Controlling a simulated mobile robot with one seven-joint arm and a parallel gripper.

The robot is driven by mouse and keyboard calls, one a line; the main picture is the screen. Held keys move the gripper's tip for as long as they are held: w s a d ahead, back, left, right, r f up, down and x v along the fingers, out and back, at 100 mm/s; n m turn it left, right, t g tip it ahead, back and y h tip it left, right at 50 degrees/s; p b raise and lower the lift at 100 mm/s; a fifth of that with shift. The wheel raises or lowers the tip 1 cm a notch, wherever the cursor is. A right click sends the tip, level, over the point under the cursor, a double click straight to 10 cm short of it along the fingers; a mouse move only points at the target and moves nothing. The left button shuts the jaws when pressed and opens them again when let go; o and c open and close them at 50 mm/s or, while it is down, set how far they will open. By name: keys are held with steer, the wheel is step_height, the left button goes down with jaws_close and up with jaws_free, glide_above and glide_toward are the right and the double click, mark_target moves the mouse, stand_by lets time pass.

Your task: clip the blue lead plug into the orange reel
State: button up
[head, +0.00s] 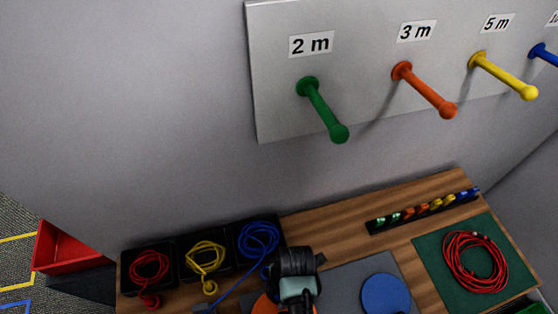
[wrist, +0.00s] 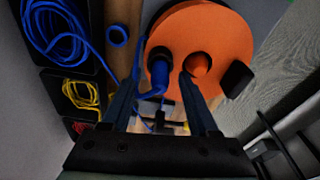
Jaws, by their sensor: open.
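The orange reel (wrist: 222,30) lies under my gripper (wrist: 162,76) in the wrist view. In the head view only small orange parts of the reel (head: 264,304) show beside my gripper. A dark round plug end (wrist: 158,58) with blue in it sits at the reel's left side, between my open fingers. A blue lead (wrist: 152,94) bends away from it. The fingers stand apart on both sides of it. I cannot tell whether the plug is fully seated. The coiled blue lead (head: 259,239) lies in a black bin, and it also shows in the wrist view (wrist: 55,30).
Black bins hold a yellow lead (head: 206,256) and a red lead (head: 149,266). A blue disc (head: 386,294) lies on a grey mat. A red coil (head: 474,262) lies on a green mat. Coloured pegs, including a green one (head: 322,110), stick out of the wall board.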

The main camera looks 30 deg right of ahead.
step_height(320, 180, up, 13)
steer(key=d+b, duration=0.1)
steer(key=d, duration=0.1)
steer(key=shift+s+f, duration=0.15)
steer(key=shift+f, duration=0.05)
